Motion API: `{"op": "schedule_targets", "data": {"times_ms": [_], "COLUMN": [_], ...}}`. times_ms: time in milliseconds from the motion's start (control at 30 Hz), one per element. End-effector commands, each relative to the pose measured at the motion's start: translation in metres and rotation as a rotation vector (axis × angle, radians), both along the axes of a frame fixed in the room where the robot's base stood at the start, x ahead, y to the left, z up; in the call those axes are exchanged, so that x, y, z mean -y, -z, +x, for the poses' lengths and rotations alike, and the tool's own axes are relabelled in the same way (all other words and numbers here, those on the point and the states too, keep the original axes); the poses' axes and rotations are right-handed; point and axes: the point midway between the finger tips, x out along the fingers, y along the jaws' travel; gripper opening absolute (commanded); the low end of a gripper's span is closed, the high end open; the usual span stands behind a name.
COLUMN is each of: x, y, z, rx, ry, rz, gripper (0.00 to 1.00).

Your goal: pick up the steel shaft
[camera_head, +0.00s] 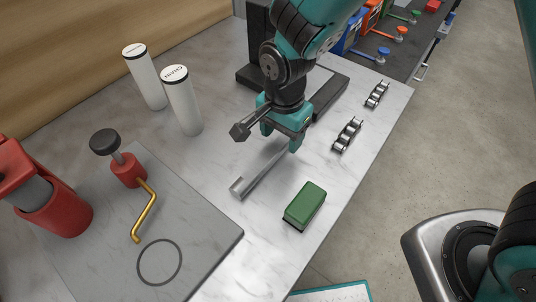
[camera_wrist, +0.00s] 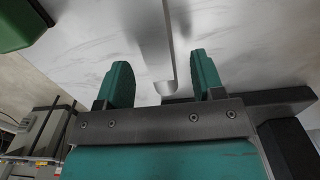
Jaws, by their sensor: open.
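The steel shaft (camera_head: 264,171) is a slim silver bar lying on the marble table top. Its near-left end is wider and blocky, and its other end runs under my gripper (camera_head: 281,138). My gripper points down over that end with its two teal fingers apart. In the wrist view, the shaft (camera_wrist: 153,38) comes in from the top and its rounded end lies in line with the gap between the open fingers (camera_wrist: 160,75). Neither finger clearly touches it. The exact height of the fingertips above the table cannot be told.
A green block (camera_head: 305,206) lies near the shaft's right side. Two chain pieces (camera_head: 347,134) (camera_head: 377,95) lie near the right table edge. White canisters (camera_head: 181,100) stand to the left. A grey slab (camera_head: 205,235) bears a red-and-brass tool (camera_head: 127,170). A dark stand (camera_head: 330,93) is behind my gripper.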

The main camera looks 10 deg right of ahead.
Motion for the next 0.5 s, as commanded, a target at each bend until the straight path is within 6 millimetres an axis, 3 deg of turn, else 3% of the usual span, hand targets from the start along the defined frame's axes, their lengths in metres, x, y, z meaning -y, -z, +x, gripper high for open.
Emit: {"op": "schedule_targets", "data": {"times_ms": [133,400,433,500], "x": [0.001,0.0,0.001,0.001], "y": [0.019,0.024,0.024,0.024], "z": [-0.001,0.0,0.0,0.0], "rx": [-0.003,0.001,0.001,0.001], "ry": [0.0,0.0,0.0,0.0], "rz": [-0.001,0.001,0.001,0.001], "gripper": [0.62,0.62,0.59,0.43]}}
